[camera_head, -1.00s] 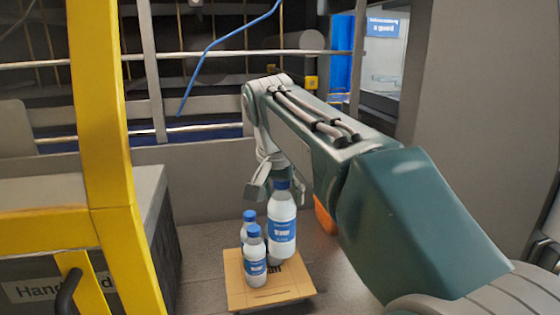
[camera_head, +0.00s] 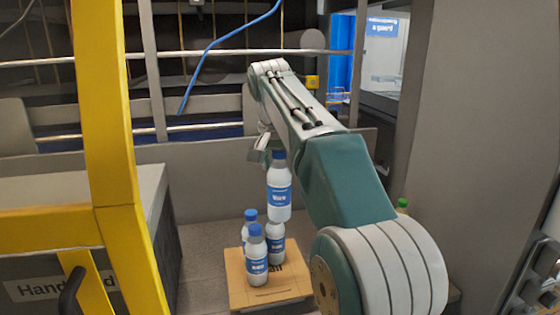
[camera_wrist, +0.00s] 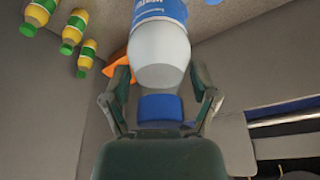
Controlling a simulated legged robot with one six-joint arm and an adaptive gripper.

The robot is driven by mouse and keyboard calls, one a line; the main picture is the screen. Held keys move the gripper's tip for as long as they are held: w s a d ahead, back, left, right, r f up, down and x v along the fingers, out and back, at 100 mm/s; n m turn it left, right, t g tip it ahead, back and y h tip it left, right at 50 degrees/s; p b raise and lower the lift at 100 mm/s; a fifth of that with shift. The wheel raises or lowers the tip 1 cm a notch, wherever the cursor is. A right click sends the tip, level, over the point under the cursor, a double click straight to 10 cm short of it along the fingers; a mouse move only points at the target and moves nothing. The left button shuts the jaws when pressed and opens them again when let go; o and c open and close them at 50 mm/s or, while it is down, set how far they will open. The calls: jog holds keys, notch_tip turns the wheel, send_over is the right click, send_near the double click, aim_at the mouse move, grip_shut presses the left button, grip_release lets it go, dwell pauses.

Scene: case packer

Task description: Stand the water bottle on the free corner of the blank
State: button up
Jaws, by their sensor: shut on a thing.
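My gripper (camera_wrist: 162,80) is shut on the water bottle (camera_head: 279,197), around its upper end by the blue cap. Three similar bottles stand on the blank: back left (camera_head: 249,219), back right (camera_head: 276,246) and front left (camera_head: 256,262). The front right corner is bare.
A yellow frame post (camera_head: 105,130) and a grey cabinet (camera_head: 85,200) stand at left. A grey panel is at right. A green-capped bottle (camera_head: 402,206) shows behind my arm. The wrist view shows several yellow bottles (camera_wrist: 74,30) and an orange thing (camera_wrist: 118,60).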

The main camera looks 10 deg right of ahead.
notch_tip(320, 180, down, 18)
jog(key=shift+r, duration=0.15)
dwell(1.0)
jog(key=shift+d+f, duration=0.1)
jog(key=shift+f, duration=0.3)
dwell(0.5)
jog(key=o, duration=1.2)
jog(key=v, duration=1.1)
jog(key=s+r+n, duration=0.1)
jog(key=s+n, duration=0.1)
jog(key=s, duration=0.6)
jog(key=s+f+n+t+y, duration=0.1)
jog(key=s+f, duration=0.4)
jog(key=s, duration=0.5)
jog(key=s+d+f+n+t, duration=0.1)
jog(key=s+f, duration=0.4)
jog(key=s, duration=0.6)
jog(key=n+t, duration=0.1)
jog(key=n, duration=0.1)
jog(key=shift+d+n+y, duration=0.25)
jog(key=shift+n+y, duration=0.15)
